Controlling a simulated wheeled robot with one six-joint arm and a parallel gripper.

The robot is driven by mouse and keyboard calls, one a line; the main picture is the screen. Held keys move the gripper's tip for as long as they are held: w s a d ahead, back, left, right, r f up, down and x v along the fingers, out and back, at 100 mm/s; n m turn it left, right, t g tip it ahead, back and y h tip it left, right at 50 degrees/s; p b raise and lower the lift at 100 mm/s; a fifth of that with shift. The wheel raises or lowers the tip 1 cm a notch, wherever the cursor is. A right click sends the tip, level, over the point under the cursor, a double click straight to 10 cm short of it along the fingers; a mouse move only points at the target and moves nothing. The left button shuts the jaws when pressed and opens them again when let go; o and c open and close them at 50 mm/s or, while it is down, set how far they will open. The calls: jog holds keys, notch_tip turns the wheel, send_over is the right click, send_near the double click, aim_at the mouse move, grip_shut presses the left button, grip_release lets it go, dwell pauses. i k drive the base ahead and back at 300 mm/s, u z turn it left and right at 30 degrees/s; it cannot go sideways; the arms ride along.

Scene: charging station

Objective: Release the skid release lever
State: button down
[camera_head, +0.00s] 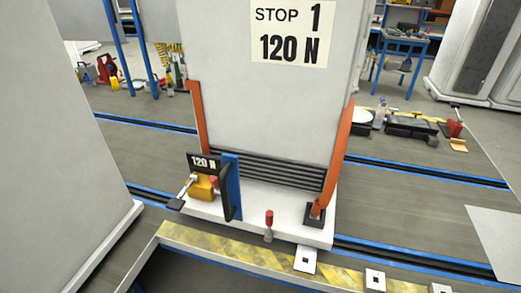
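Which part is the skid release lever cannot be told for sure. A small lever with a red grip (269,217) stands upright on the front of the white base of the "STOP 1 120 N" cabinet (262,110). To its left is a yellow block (202,188) with a metal rod and a black pad (175,204), under a black "120 N" sign (203,163). A blue plate (231,180) with a black handle stands beside the block and partly hides it. An orange bar (333,158) rises from a dark foot at the right front corner. My gripper is not in view.
A yellow-and-black striped edge (240,252) runs along the front, with white square-holed plates (375,280) near it. Blue-edged floor tracks (420,172) cross behind. A large white body (50,140) fills the left. Tools and a blue workbench (400,50) stand behind.

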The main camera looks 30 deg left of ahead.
aim_at(213, 181)
jog(key=u, duration=1.65)
jog(key=k, duration=0.55)
jog(key=z, duration=0.25)
jog(key=i, duration=1.2)
jog(key=u, duration=0.3)
